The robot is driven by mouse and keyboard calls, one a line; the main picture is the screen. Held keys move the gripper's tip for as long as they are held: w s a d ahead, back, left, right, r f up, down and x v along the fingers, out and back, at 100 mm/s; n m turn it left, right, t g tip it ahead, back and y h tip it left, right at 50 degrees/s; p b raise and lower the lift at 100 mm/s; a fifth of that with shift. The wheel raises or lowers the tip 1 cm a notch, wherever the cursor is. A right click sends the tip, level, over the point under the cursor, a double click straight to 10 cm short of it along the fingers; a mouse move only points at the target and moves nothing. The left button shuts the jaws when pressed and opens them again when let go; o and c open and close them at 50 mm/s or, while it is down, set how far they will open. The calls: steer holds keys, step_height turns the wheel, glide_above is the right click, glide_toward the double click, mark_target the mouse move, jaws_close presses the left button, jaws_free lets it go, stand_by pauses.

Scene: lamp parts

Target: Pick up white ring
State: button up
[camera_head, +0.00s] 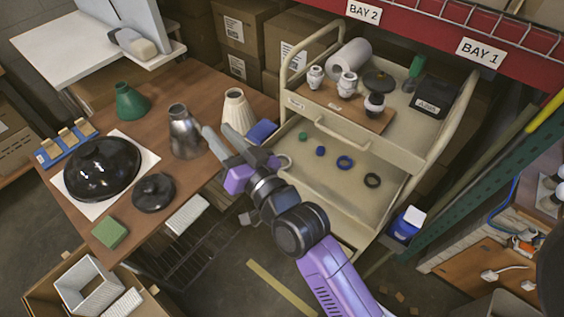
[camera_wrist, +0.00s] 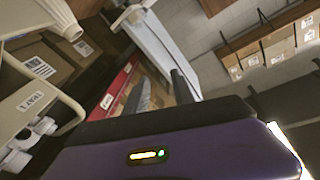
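A pale ring, which looks like the white ring (camera_head: 285,161), lies at the left end of the cart's lower tray in the head view, partly hidden behind my gripper. My gripper (camera_head: 218,130) is raised left of that ring, near the table's right edge, with its fingers pointing up and left. In the wrist view my gripper (camera_wrist: 162,82) shows two grey fingers apart with nothing held between them. The white ring is not seen in the wrist view.
The table bears a metal shade (camera_head: 184,135), a white cone (camera_head: 238,108) and a black dome (camera_head: 103,167). The cart's handle rails rise beside the tray.

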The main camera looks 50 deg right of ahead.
steer(key=w+d+r+n+g+y, duration=0.2)
steer(key=w+d+n+y, duration=0.15)
steer(key=w, duration=0.85)
steer(key=w+d+f+g, duration=0.3)
steer(key=d+f, duration=0.1)
steer(key=d, duration=0.1)
steer(key=g, duration=1.4)
glide_above(289, 158)
step_height(289, 158, down, 15)
steer(key=shift+m, duration=0.45)
steer(key=shift+f+p, duration=0.7)
steer(key=shift+f, duration=2.75)
jaws_close()
